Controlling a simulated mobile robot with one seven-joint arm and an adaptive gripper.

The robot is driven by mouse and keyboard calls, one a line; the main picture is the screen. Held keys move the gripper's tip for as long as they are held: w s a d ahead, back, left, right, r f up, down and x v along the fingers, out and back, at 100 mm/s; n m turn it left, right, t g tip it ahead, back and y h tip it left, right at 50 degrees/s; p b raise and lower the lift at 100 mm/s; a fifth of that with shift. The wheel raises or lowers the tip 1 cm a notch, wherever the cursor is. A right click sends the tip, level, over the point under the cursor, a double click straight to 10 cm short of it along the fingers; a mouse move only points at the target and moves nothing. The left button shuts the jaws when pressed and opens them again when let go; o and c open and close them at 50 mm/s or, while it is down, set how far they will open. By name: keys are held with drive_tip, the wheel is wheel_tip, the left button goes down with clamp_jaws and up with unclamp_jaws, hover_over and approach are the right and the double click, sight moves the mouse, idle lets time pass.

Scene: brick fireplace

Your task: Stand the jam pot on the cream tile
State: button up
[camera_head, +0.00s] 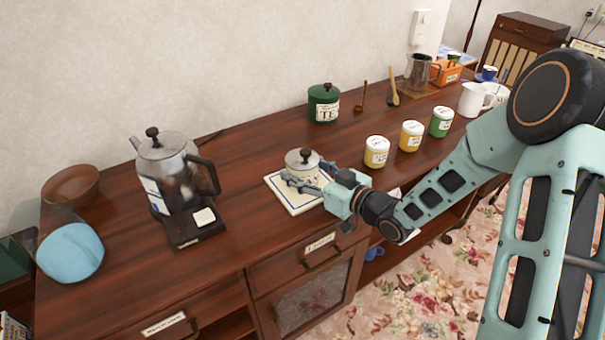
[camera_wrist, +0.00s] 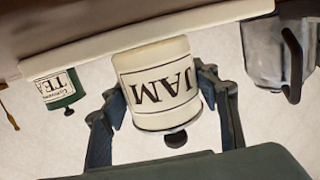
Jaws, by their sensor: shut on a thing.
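The jam pot (camera_head: 301,166) is a small cream pot with a grey lid and dark knob, upright over the cream tile (camera_head: 299,206). In the wrist view, which is upside down, the jam pot (camera_wrist: 158,85) shows its JAM label, and its base meets the edge of the tile (camera_wrist: 225,15). I cannot tell whether it rests fully on the tile or hovers slightly above. My gripper (camera_head: 308,181) is shut on the pot, one finger on each side; both fingers (camera_wrist: 162,88) show in the wrist view. The tile has a blue border line and lies on the sideboard.
A coffee maker (camera_head: 175,180) stands left of the tile, with a blue rounded object (camera_head: 70,252) and brown bowl (camera_head: 71,185) farther left. A green tea tin (camera_head: 323,104) stands behind. Yellow (camera_head: 376,152), orange-yellow (camera_head: 411,136) and green (camera_head: 441,122) pots stand right. The sideboard's front edge is close.

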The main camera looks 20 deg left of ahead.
drive_tip(key=shift+f, duration=0.1)
drive_tip(key=o, duration=1.6)
drive_tip(key=shift+d+r, duration=0.15)
drive_tip(key=shift+r, duration=0.1)
drive_tip(key=v, duration=1.1)
drive_tip(key=shift+s+d, duration=0.3)
